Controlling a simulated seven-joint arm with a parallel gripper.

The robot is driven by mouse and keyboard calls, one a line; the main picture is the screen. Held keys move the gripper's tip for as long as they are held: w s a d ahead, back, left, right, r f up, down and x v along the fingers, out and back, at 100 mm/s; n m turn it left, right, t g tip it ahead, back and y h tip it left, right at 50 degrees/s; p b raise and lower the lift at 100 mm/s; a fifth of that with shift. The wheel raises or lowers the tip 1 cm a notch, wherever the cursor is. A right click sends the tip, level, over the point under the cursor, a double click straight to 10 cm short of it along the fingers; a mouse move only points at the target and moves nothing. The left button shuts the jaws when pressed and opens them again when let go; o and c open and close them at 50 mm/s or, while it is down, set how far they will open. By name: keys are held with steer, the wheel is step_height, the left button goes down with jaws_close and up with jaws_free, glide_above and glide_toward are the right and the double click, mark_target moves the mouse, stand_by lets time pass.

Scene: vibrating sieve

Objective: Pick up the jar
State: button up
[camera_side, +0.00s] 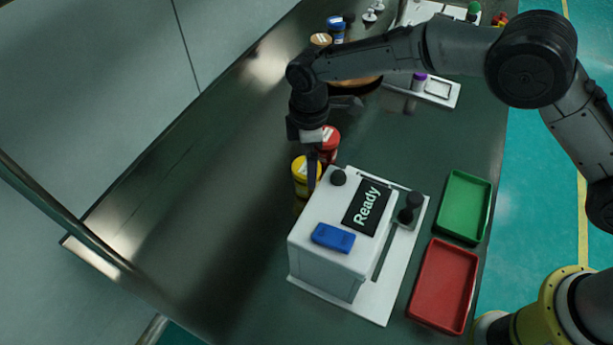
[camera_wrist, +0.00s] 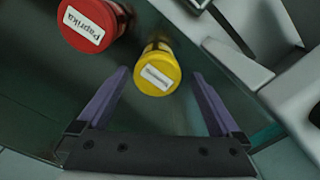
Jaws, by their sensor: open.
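A yellow-lidded jar (camera_side: 301,177) stands on the dark table, left of the white machine. In the wrist view its lid (camera_wrist: 158,72) carries a white label too blurred to read. A red-lidded jar (camera_side: 329,140) stands just behind it; in the wrist view its lid (camera_wrist: 92,24) reads "Paprika". My gripper (camera_side: 316,178) is open and points down beside the yellow jar. In the wrist view the fingers of my gripper (camera_wrist: 160,98) are spread, with the yellow lid between and just beyond their tips. Nothing is held. Which jar the task means I cannot tell.
The white machine (camera_side: 318,262) with a "Ready" screen (camera_side: 367,206) and a blue block (camera_side: 333,237) on top stands close right of the jars. A green tray (camera_side: 464,207) and red tray (camera_side: 444,286) lie further right. The table's left part is clear.

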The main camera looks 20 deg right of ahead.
steer(key=f, duration=0.4)
steer(key=shift+w+a, duration=0.2)
steer(key=shift+c, duration=0.3)
steer(key=c, duration=1.3)
